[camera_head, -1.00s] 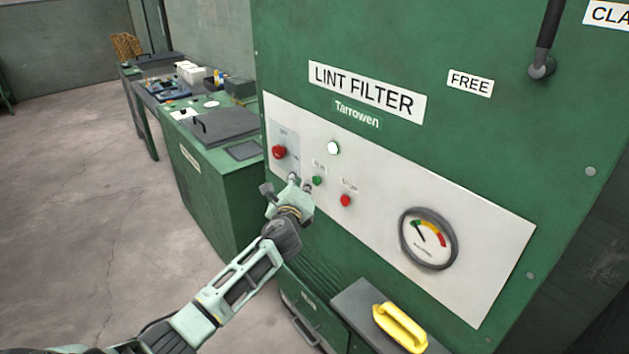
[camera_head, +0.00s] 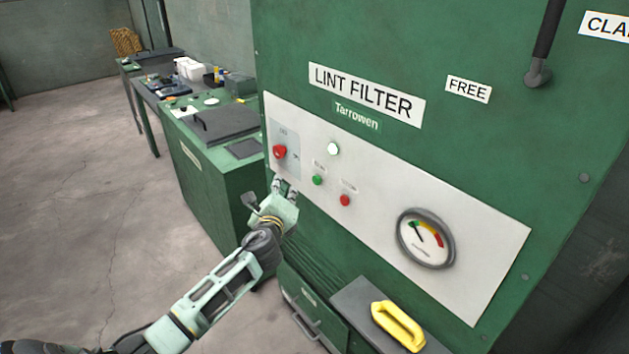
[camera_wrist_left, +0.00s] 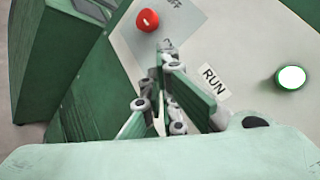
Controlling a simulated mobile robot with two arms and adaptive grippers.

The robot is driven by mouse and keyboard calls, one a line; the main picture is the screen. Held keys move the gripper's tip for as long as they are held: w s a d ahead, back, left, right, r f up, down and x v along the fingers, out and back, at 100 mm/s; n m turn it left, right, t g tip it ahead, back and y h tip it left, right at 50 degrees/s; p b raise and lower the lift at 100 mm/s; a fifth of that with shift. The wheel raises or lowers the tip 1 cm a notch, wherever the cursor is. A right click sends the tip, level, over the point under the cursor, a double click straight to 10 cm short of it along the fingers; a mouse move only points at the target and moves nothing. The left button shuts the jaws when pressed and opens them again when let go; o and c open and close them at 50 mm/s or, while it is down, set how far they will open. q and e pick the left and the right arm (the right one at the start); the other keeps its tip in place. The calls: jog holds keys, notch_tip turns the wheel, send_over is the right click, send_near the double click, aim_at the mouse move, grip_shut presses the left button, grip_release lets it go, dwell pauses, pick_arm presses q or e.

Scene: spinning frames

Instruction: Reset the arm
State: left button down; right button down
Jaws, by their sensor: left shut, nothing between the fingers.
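My left arm comes in from the lower left of the head view. Its gripper (camera_head: 285,186) is shut and empty, in front of the lower left edge of the lint filter's white control panel (camera_head: 480,240). The red rotary knob (camera_head: 279,152) is just above the gripper, and the green button (camera_head: 317,180) is to its right. In the left wrist view the shut fingers (camera_wrist_left: 165,55) point toward the panel, between the red knob (camera_wrist_left: 147,20) and the RUN label (camera_wrist_left: 214,80). I cannot tell whether the fingertips touch the panel. My right gripper is not in view.
The panel also bears a lit white lamp (camera_head: 333,149), a red button (camera_head: 345,200) and a dial gauge (camera_head: 425,239). A yellow handle (camera_head: 398,326) sticks out at the bottom. A green bench (camera_head: 205,165) stands at left. Open concrete floor (camera_head: 70,190) lies farther left.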

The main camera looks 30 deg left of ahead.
pick_arm(q)
jog(key=shift+f, duration=0.1)
dwell(0.6)
jog(key=s+d+f+n+g+h, duration=0.1)
jog(key=s+f+n+g, duration=0.15)
jog(key=f, duration=0.85)
jog(key=s+d+f+n+g+h, duration=0.15)
jog(key=s+f, duration=0.25)
jog(key=f, duration=0.7)
jog(key=s+d+f+n+g+h+b, duration=0.1)
jog(key=s+d+f+n+g, duration=0.15)
jog(key=s+f, duration=0.6)
jog(key=s+d+f+n+g, duration=0.25)
jog(key=s+f, duration=0.35)
jog(key=f, duration=0.5)
jog(key=s+d+f+n+g+h, duration=0.1)
jog(key=s+f, duration=0.5)
jog(key=s, duration=0.6)
jog(key=s+d+f+n+g+h+b, duration=0.1)
jog(key=s+d+f+n+g, duration=0.2)
jog(key=s, duration=1)
jog(key=s+d+f+n+g+h, duration=0.1)
jog(key=s+d+f+n, duration=0.5)
jog(key=s+d+f, duration=0.3)
jog(key=s+f, duration=0.1)
jog(key=s, duration=0.3)
jog(key=shift+d+g, duration=0.2)
jog(key=shift+g, duration=0.2)
